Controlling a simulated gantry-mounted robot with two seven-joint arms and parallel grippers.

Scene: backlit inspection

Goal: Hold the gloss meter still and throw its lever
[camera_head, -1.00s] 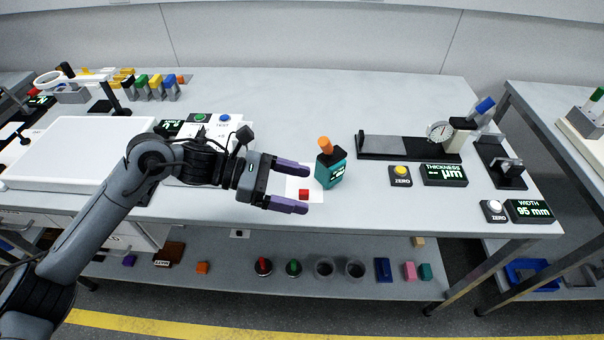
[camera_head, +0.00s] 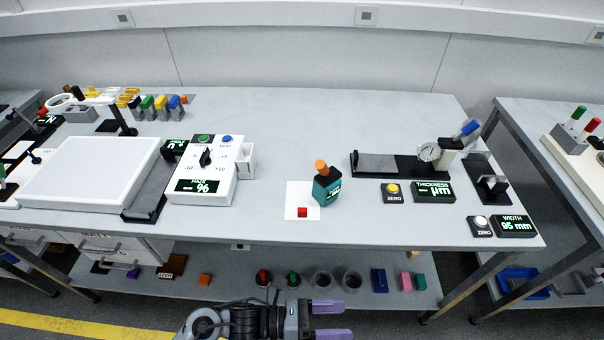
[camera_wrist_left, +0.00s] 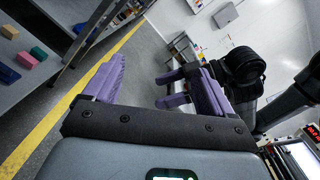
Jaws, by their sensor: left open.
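The gloss meter appears to be the teal block (camera_head: 326,189) with an orange lever (camera_head: 321,167) on top, upright near the table's front edge. The lever leans slightly left. It stands at the right edge of a white sheet with a red block (camera_head: 302,212). My left gripper (camera_head: 331,320) is open and empty, in front of the table and well clear of the meter. It also shows in the left wrist view (camera_wrist_left: 156,84). Two other purple fingers (camera_wrist_left: 169,88), apparently my right gripper's, show there apart and empty. The meter is not in the left wrist view.
A white haze device (camera_head: 208,180) stands left of the meter, and a thickness gauge on a black base (camera_head: 375,165) stands right. The table (camera_head: 280,130) is clear behind the meter. A lower shelf (camera_head: 230,270) holds cups and small blocks.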

